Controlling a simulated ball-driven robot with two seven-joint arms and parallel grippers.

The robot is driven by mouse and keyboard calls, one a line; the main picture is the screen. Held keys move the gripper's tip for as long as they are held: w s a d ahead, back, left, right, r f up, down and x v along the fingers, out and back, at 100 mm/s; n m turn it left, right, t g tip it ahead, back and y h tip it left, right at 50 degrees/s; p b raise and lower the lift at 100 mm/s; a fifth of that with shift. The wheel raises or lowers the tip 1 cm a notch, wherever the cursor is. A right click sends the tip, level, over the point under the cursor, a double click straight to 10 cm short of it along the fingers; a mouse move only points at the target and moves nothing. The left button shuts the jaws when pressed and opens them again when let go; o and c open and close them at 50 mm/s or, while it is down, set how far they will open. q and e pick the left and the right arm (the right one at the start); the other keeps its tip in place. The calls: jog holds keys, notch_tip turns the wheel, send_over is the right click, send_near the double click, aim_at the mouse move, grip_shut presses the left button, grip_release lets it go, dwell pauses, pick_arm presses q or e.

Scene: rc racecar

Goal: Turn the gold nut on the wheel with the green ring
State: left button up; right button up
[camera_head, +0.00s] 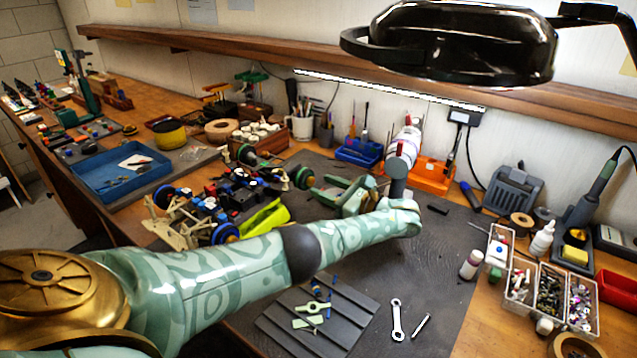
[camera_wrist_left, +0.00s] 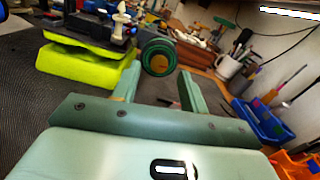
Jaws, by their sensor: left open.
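The car (camera_head: 238,192) stands on the bench, left of centre in the head view. A wheel with a green ring (camera_head: 303,177) sticks out at its right side. In the left wrist view this wheel (camera_wrist_left: 157,57) faces me, with a gold-brown centre where the nut's shape is too small to make out. My left gripper (camera_head: 318,188) points left at this wheel. In the left wrist view my left gripper's (camera_wrist_left: 158,82) two fingers are spread, with the wheel beyond and between their tips; contact cannot be told. My right gripper is not in view.
A lime-green block (camera_head: 264,219) supports the car. A blue bin (camera_head: 359,152) and an orange bin (camera_head: 432,175) stand behind my left wrist. A grey tray (camera_head: 318,318) with small parts, a wrench (camera_head: 397,320) and clear mat lie in front. Parts boxes (camera_head: 548,290) stand at right.

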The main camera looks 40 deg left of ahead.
aim_at(310, 182)
pick_arm(q)
jog(key=shift+s+a, duration=0.15)
jog(key=shift+a, duration=1.2)
grip_shut()
